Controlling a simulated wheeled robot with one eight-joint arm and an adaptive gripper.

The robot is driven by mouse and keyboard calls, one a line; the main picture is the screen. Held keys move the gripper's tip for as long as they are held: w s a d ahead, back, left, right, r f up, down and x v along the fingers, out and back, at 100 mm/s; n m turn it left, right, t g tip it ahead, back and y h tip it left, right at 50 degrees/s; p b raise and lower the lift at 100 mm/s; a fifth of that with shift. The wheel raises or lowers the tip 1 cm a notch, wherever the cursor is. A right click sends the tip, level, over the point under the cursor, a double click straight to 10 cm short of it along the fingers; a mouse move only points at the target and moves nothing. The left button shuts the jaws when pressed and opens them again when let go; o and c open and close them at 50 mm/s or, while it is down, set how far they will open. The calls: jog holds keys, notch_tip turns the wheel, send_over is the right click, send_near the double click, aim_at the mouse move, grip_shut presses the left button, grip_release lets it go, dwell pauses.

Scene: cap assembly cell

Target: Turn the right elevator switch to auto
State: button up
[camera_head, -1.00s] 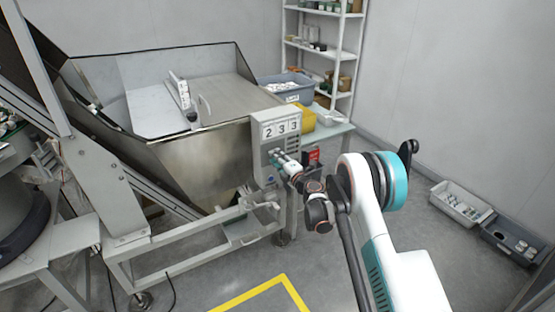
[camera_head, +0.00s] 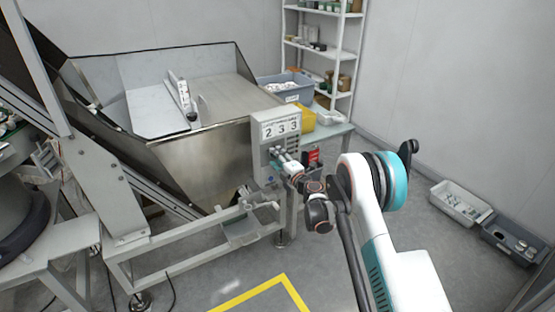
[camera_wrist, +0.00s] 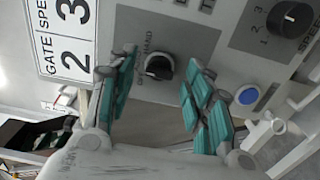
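The elevator switch is a black rotary knob (camera_wrist: 158,67) on a dark plate of the grey control box, with a partly readable "HAND" label beside it. The knob's exact setting is hard to read. My gripper (camera_wrist: 160,62) is open, its two teal fingers on either side of the knob with visible gaps. In the head view my gripper (camera_head: 285,160) is at the front of the control box (camera_head: 264,138), and the knob is hidden there.
A numbered speed knob (camera_wrist: 288,18) and a blue button (camera_wrist: 247,95) are on the same panel. A sign with large digits (camera_head: 281,128) tops the box. The metal hopper (camera_head: 200,165) stands to the left. Floor is clear around the yellow marking (camera_head: 284,277).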

jog(key=v, duration=1.2)
dwell(0.3)
